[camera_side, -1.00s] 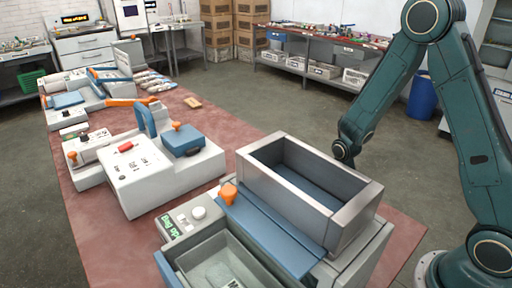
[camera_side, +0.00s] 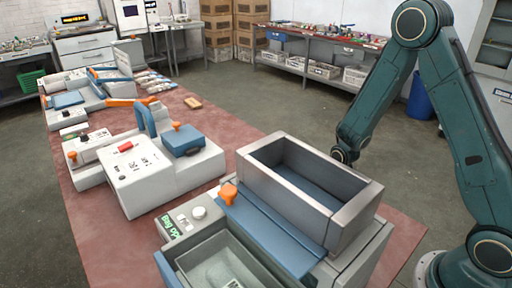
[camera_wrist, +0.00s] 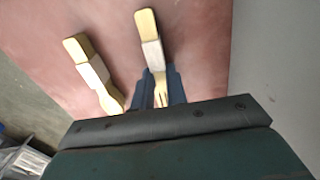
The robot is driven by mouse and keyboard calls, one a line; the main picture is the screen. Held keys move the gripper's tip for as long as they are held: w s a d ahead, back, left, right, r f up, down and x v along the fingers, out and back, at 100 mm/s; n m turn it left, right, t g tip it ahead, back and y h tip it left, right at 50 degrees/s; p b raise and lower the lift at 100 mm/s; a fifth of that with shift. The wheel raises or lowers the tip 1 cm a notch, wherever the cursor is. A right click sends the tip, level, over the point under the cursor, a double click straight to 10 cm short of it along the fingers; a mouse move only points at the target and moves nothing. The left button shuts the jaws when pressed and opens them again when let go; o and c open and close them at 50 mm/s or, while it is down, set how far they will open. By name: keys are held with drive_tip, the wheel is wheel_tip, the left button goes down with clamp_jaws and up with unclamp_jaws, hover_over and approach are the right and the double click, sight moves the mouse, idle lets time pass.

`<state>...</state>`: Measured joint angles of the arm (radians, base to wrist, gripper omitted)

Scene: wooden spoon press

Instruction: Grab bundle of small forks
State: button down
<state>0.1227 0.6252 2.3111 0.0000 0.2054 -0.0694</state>
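In the wrist view, a bundle of small wooden forks (camera_wrist: 147,24) with a white band around its middle lies over the red surface. Its pronged end points toward my gripper (camera_wrist: 162,82). My gripper's two dark blue fingers stand apart, one on each side of the pronged end, with a gap between them. I cannot tell whether they touch it. A second banded wooden bundle (camera_wrist: 75,48) lies to the left, tilted, with its narrower end near the gripper body. In the side view, my fingers and both bundles are hidden behind the grey bin.
A deep grey metal bin (camera_side: 361,209) tops the near machine, close to my arm in the side view. An orange knob (camera_side: 228,192) stands beside it. A white press machine (camera_side: 140,185) is to the left on the red mat (camera_side: 236,128). A small wooden piece (camera_side: 193,103) lies farther back.

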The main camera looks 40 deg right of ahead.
drive_tip(key=shift+r, duration=0.1)
idle(0.3)
wheel_tip(320, 180, up, 20)
idle(0.9)
